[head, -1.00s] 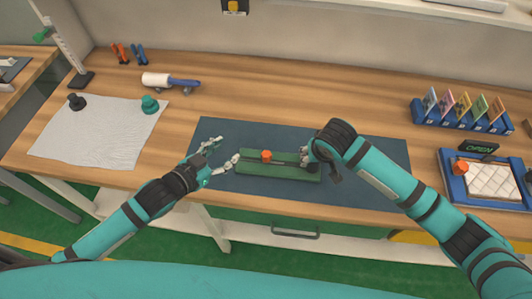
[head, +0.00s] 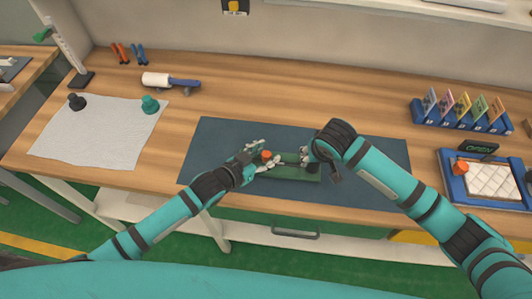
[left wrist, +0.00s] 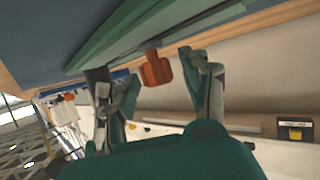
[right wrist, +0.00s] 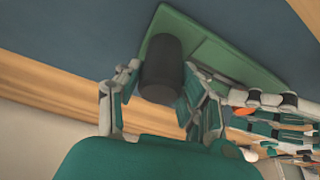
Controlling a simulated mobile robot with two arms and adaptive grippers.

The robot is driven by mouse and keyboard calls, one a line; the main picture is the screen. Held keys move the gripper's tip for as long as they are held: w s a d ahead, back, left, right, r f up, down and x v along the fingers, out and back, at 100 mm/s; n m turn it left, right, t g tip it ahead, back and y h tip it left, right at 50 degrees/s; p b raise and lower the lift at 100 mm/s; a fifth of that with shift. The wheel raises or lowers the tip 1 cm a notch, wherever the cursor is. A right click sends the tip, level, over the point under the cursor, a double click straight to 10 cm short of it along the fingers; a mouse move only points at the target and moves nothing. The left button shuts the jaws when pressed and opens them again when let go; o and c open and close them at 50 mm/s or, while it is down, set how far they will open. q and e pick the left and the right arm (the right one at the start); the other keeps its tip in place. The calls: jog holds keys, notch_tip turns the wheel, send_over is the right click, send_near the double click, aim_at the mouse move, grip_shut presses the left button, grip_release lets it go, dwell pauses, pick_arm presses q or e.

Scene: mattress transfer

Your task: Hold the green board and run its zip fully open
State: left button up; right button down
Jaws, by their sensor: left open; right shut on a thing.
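The green board (head: 288,173) lies on the dark blue mat, partly covered by my left gripper in the head view. An orange zip pull (head: 266,154) stands on the board and also shows in the left wrist view (left wrist: 156,68). My left gripper (head: 260,154) is open, with its fingers on either side of the orange pull and a gap visible beside it. My right gripper (right wrist: 158,85) is shut on a black cylindrical knob (right wrist: 162,68) at the board's right end. The zip track under the left hand is hidden.
The blue mat (head: 225,135) is bare around the board. A white cloth (head: 95,135) with two knobs lies left. A lint roller (head: 170,82) lies behind. A blue card rack (head: 460,118) and a blue tray (head: 458,190) stand right.

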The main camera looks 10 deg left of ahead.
pick_arm(q)
jog(key=shift+w+d, duration=0.15)
jog(key=shift+w, duration=0.05)
grip_shut()
dwell(0.3)
jog(key=shift+d, duration=0.1)
